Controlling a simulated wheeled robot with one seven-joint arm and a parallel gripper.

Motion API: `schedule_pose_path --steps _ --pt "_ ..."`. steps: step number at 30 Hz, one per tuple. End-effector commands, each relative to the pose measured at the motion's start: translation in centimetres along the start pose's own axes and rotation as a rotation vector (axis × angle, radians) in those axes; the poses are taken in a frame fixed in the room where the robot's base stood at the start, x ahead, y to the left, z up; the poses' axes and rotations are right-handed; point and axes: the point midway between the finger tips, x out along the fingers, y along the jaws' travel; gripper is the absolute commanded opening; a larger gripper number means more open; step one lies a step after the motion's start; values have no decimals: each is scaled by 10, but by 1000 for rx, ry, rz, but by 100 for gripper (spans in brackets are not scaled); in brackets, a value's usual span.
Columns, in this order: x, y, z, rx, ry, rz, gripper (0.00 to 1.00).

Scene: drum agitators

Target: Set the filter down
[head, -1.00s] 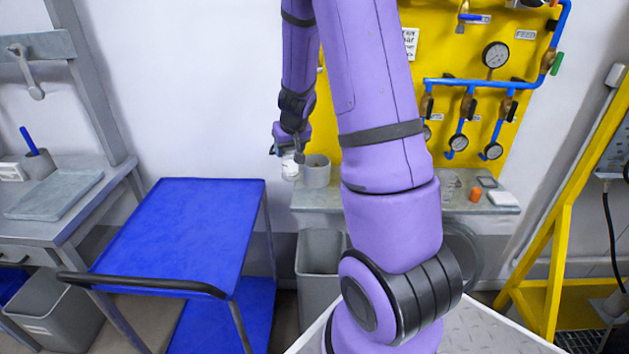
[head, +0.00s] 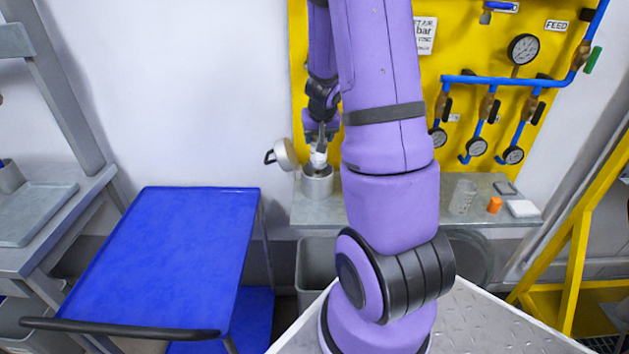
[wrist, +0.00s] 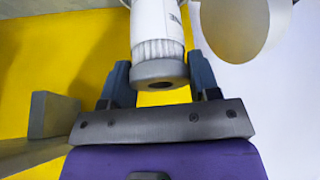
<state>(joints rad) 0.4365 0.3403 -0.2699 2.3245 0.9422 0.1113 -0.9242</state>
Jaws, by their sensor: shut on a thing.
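The filter (wrist: 158,35) is a white ribbed cylinder with a grey end cap that has a dark hole. My gripper (wrist: 160,75) is shut on it, with one dark finger on each side of the cap. In the head view my gripper (head: 321,136) points down, and the white filter (head: 318,158) shows beneath it, roughly upright. A grey round pot (head: 317,185) stands on the wall bench directly below. The filter's lower end meets the pot's rim in the picture; I cannot tell whether it has entered.
A round beige lid-like piece (head: 286,153) with a black loop stands just left of the pot. The grey bench (head: 400,208) also holds a clear beaker (head: 462,196) and an orange item (head: 494,205). The blue cart top (head: 165,255) is empty. Yellow panel piping is behind.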

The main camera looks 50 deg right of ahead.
Motion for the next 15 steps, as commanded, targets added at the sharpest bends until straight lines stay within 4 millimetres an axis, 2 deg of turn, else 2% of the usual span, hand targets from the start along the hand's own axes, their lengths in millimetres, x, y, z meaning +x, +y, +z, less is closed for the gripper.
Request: schedule_pose_path --steps 15 --pt "20 1 9 2 -2 1 32"
